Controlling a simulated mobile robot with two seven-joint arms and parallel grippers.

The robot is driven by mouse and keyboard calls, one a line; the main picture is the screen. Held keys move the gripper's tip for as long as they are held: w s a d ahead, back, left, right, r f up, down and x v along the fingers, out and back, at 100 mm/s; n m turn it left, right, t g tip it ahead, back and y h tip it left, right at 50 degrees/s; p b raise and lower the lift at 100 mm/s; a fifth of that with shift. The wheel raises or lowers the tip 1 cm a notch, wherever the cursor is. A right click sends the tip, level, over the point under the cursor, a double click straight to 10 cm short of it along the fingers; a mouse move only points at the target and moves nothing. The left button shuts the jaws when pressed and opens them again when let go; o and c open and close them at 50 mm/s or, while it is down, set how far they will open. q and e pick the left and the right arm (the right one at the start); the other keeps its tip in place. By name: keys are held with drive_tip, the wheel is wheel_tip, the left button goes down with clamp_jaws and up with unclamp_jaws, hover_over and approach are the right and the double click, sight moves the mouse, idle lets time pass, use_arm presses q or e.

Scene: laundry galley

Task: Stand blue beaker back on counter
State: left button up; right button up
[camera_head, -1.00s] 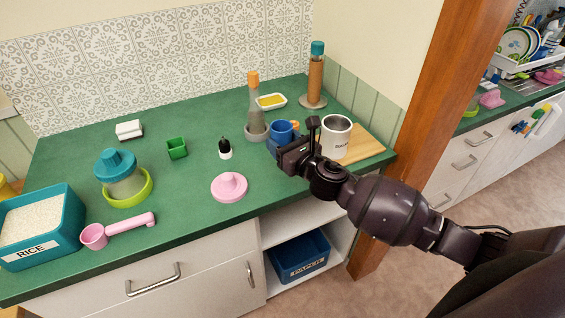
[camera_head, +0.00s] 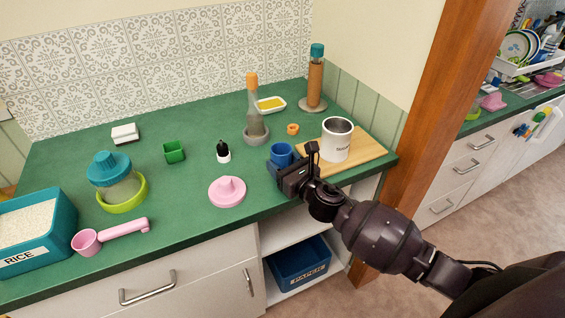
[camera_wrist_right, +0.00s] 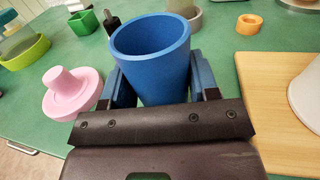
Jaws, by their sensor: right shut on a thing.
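The blue beaker (camera_head: 281,153) is upright with its open mouth up, at the counter's front right part. It also shows large in the right wrist view (camera_wrist_right: 150,62), between the two fingers. My right gripper (camera_head: 284,168) is shut on the blue beaker from the front. The green counter (camera_head: 190,195) lies under and around it. The beaker's base is hidden by the gripper, so I cannot tell whether it touches the counter. My left gripper is not in view.
A white mug (camera_head: 336,140) stands on a wooden board (camera_head: 365,147) right of the gripper. A pink lid (camera_head: 227,192) lies to the left. An orange ring (camera_head: 292,129) and a grey-based bottle (camera_head: 256,120) are behind. The counter's front edge is close.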

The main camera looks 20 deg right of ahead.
drive_tip(key=o, duration=1.2)
drive_tip(key=shift+f, duration=0.1)
drive_tip(key=shift+r, duration=0.25)
drive_tip(key=v, duration=1.2)
drive_tip(key=s+d+f+n+g+h, duration=0.1)
drive_tip(key=s+f+n+g, duration=0.1)
drive_tip(key=s+f+n, duration=0.4)
drive_tip(key=s+d+f+n+g+h, duration=0.1)
drive_tip(key=s+f+n, duration=0.4)
drive_tip(key=n, duration=1.1)
drive_tip(key=s+d+f+n+g+h, duration=0.1)
drive_tip(key=s+f+n+g+h, duration=0.2)
drive_tip(key=s+f+n, duration=0.3)
drive_tip(key=shift+s+f+n, duration=0.15)
drive_tip(key=shift+s+n, duration=0.05)
drive_tip(key=shift+n, duration=1.2)
drive_tip(key=shift+s+f+n, duration=0.15)
drive_tip(key=shift+s+n, duration=0.05)
drive_tip(key=shift+n, duration=1.2)
